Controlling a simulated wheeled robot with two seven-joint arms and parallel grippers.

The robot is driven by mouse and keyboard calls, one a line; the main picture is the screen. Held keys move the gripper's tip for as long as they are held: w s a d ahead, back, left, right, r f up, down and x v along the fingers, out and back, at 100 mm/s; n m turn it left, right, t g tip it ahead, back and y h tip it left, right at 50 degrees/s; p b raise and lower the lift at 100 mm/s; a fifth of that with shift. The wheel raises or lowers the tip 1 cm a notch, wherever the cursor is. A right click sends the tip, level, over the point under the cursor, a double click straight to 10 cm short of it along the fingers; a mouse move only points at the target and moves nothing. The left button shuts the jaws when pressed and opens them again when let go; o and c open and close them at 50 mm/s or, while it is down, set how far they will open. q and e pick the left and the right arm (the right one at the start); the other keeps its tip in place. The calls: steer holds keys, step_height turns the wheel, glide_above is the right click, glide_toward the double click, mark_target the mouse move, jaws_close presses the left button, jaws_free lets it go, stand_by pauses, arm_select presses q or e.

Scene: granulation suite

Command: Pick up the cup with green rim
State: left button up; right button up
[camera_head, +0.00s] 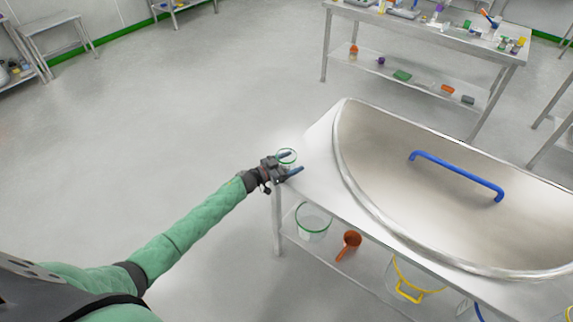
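A small clear cup with a green rim (287,160) is upright at the left end of the metal table (312,180). I cannot tell whether either finger touches the cup. My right gripper is not in view.
A large metal lid or basin with a blue handle (455,175) fills most of the table to the right. A larger green-rimmed container (313,222), an orange scoop (348,243) and a yellow-rimmed container (412,280) are on the lower shelf. Open floor lies left.

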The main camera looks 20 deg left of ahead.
arm_select(q)
steer(key=c, duration=0.6)
steer(key=shift+c, duration=0.3)
